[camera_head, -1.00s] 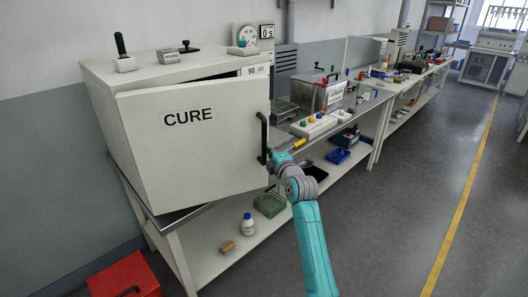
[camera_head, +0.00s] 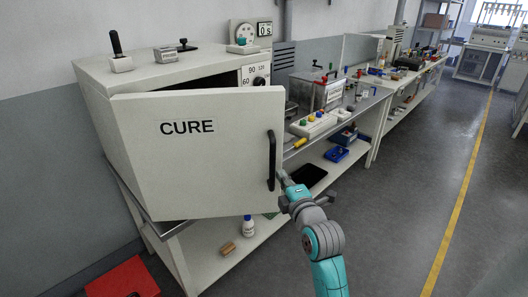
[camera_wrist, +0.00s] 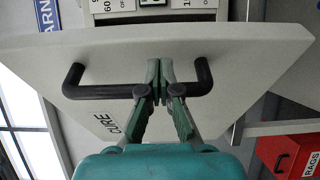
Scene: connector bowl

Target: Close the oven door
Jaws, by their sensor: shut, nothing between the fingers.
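The oven is a pale box on the bench, and its door (camera_head: 200,165), marked CURE, stands partly open. A dark gap and the dial show past its top and right edges. The door's black bar handle (camera_head: 271,160) is upright near its free edge. My gripper (camera_head: 282,176) is shut and empty at the handle's lower part, on its right. In the wrist view the shut fingers (camera_wrist: 158,88) cross the middle of the handle (camera_wrist: 100,92), with the tips near the door face (camera_wrist: 235,60). I cannot tell whether they touch the handle or door.
The oven top (camera_head: 140,68) carries small items. A bench (camera_head: 345,115) with a button box (camera_head: 312,124) and other gear runs away to the right. A bottle (camera_head: 248,226) stands on the lower shelf. A red box (camera_head: 122,278) is on the floor. The floor at right is clear.

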